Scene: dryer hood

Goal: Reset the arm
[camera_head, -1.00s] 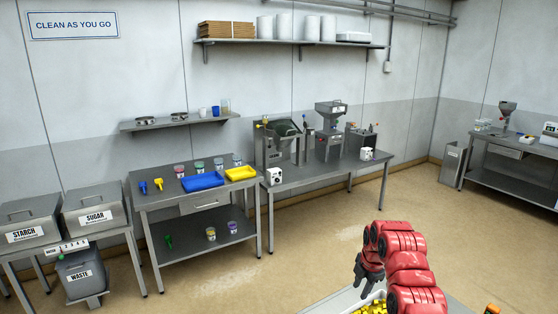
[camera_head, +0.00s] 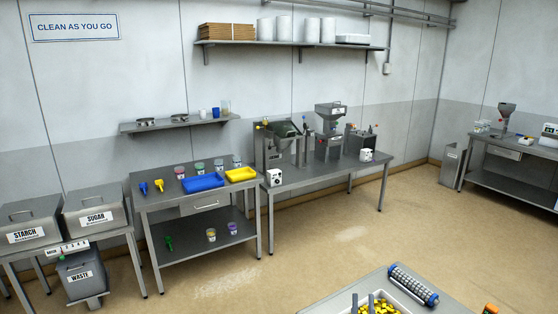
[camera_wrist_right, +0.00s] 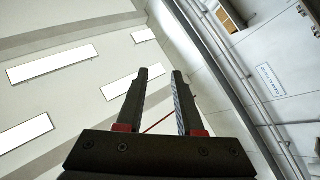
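My right gripper (camera_wrist_right: 160,80) points up toward the ceiling in the right wrist view. Its two dark fingers stand apart with nothing between them. The rest of my right arm is out of the head view. My left gripper is in neither view.
A grey table (camera_head: 345,299) at the bottom holds the tray and a blue-ended roller (camera_head: 414,284). Open floor (camera_head: 320,240) lies beyond it. A workbench (camera_head: 150,199) with blue and yellow trays and a machine bench (camera_head: 310,177) stand along the wall.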

